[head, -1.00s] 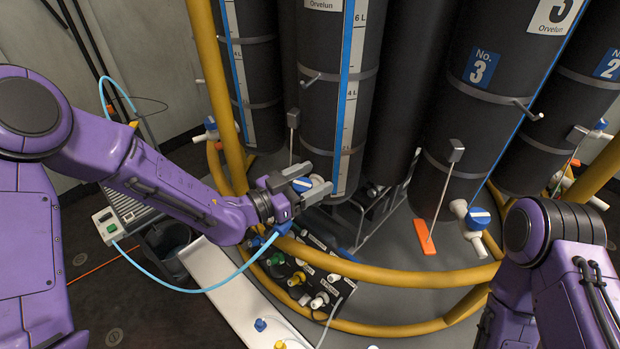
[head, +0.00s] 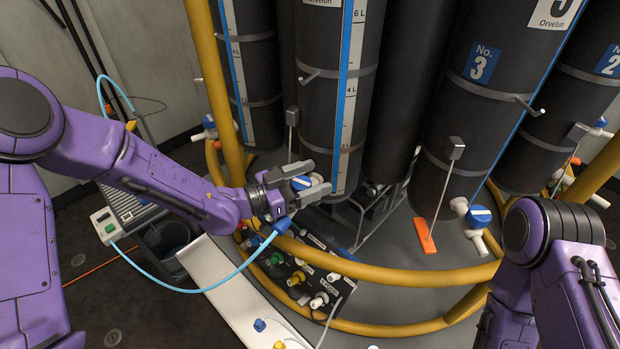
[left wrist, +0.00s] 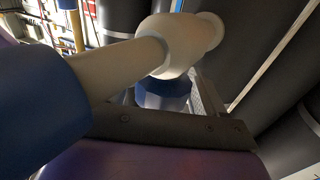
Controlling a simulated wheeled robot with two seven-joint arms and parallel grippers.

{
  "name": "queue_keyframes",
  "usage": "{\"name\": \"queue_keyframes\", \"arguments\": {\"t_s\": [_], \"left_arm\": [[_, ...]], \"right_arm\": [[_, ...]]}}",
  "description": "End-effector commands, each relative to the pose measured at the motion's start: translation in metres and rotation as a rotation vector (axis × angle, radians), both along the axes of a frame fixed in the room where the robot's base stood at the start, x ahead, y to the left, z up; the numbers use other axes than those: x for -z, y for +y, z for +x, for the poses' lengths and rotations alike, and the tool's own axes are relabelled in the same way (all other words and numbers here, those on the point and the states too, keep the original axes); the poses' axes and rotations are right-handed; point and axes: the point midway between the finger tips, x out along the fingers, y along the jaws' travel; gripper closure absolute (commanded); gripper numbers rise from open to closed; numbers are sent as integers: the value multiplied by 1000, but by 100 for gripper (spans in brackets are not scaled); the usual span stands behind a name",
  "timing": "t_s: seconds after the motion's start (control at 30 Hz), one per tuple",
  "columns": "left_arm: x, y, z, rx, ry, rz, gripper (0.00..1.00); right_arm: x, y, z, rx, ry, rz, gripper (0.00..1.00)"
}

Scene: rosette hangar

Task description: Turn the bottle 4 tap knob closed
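The tap knob in front of the middle bottle is blue (head: 301,183). That bottle (head: 320,110) stands left of the one marked No. 3, and its own number is out of the picture. My left gripper (head: 306,182) has its two grey fingers on either side of the knob; whether they press on it I cannot tell. In the left wrist view a dark finger (left wrist: 170,128) crosses in front of the blue knob (left wrist: 163,95), below the rounded white tap body (left wrist: 175,45). My right gripper is out of view; only its arm shows at the right.
A yellow rail (head: 400,276) curves around the bottles, in front of the taps. Bottle 3's tap (head: 478,217) has a blue knob. A light blue hose (head: 190,290) loops below my left arm. A black panel of coloured ports (head: 300,275) sits below, beside a white surface (head: 225,290).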

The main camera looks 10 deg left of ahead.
Motion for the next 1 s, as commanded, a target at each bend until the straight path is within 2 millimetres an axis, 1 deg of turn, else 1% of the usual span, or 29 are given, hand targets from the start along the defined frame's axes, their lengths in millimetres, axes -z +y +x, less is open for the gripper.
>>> {"name": "queue_keyframes", "arguments": {"t_s": [0.17,0.27,0.5,0.6,0.7,0.8,1.0], "left_arm": [[0,1,-1,-1,0,0,29],[2,10,-6,-3,-1,1,29],[2,55,-40,-3,-3,-2,29],[1,71,-52,-2,-2,0,29],[0,80,-60,-2,-1,-2,29],[0,84,-63,0,0,-1,29],[0,84,-63,0,1,-1,29]], "right_arm": [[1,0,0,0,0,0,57],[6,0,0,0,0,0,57],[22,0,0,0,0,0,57],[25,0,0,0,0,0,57],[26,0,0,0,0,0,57],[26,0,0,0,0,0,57],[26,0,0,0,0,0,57]]}}
